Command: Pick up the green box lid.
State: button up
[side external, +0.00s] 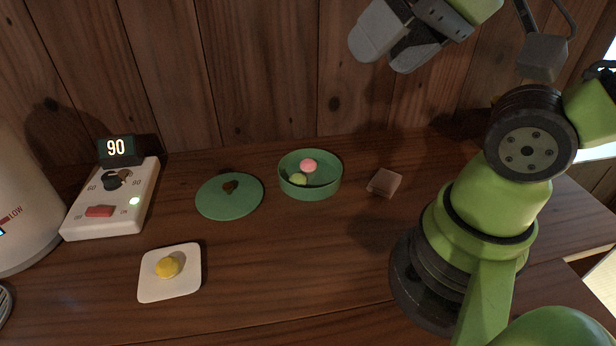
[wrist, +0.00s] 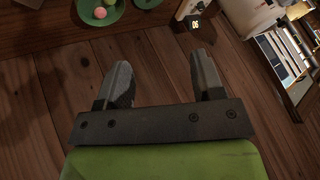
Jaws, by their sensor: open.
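The green box lid (side external: 222,204) is a flat round disc with a small brown knob (side external: 230,187). It lies on the wooden table, left of the open round green box (side external: 311,190), which holds a pink ball (side external: 308,166) and a green ball (side external: 298,179). In the wrist view the box (wrist: 97,27) shows at the top edge, and only a cut-off part of the lid (wrist: 146,3) shows beside it. My gripper (side external: 384,48) is open and empty, raised high above the table, to the right of the lid. Its two fingers (wrist: 160,80) are spread apart in the wrist view.
A brown block (side external: 384,182) lies right of the box. A white control panel (side external: 108,215) with a display reading 90 (side external: 116,147) stands at left, beside a white appliance (side external: 22,215). The wooden wall (side external: 220,70) rises behind.

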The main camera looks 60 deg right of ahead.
jog(key=shift+c, duration=0.3)
jog(key=shift+c, duration=0.7)
jog(key=shift+w, duration=0.1)
